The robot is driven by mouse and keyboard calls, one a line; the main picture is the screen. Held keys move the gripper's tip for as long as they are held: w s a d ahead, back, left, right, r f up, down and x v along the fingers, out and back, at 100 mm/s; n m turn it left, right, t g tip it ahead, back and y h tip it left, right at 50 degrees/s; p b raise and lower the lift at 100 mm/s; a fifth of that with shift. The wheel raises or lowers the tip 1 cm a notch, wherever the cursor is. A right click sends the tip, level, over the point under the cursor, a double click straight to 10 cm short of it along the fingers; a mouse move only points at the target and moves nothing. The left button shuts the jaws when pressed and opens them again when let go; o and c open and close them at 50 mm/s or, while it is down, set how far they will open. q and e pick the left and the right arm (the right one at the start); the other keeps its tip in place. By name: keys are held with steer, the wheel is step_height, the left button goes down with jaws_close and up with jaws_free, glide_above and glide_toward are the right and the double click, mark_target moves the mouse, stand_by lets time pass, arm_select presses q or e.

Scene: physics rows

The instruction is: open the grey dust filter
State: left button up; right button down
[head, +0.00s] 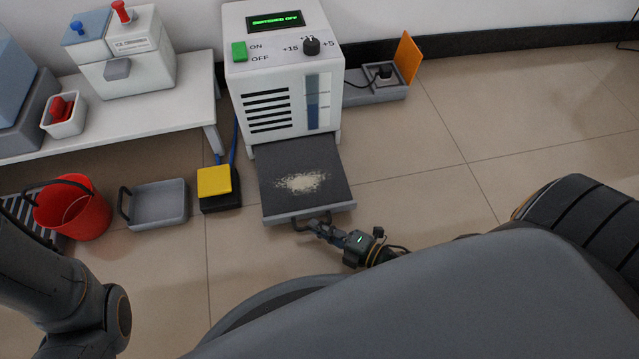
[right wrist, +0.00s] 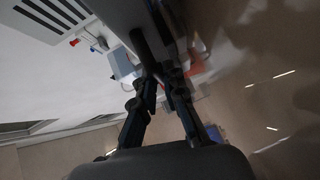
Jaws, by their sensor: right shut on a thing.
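The grey dust filter (head: 336,197) is a flat drawer drawn well out of the bottom front of the white machine (head: 284,75). A patch of pale dust (head: 302,182) lies on its dark surface. My right gripper (head: 314,226) is at the filter's front and is shut on its dark bar handle (head: 299,225). In the right wrist view the fingers (right wrist: 160,72) close around the dark handle; the picture is partly blurred. The machine's display reads "SWITCHED OFF". My left arm shows at the lower left, but its gripper is out of view.
Left of the drawer stand a yellow-topped pedal (head: 214,181), a grey tray (head: 160,204) and a red bucket (head: 75,208). A white bench (head: 150,109) is behind them. A socket box (head: 376,91) with an orange flap is right of the machine. The floor right of the drawer is clear.

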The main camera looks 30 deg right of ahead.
steer(key=c, duration=1.4)
jaws_free()
steer(key=shift+d, duration=0.1)
steer(key=v, duration=1.2)
steer(key=shift+f, duration=0.1)
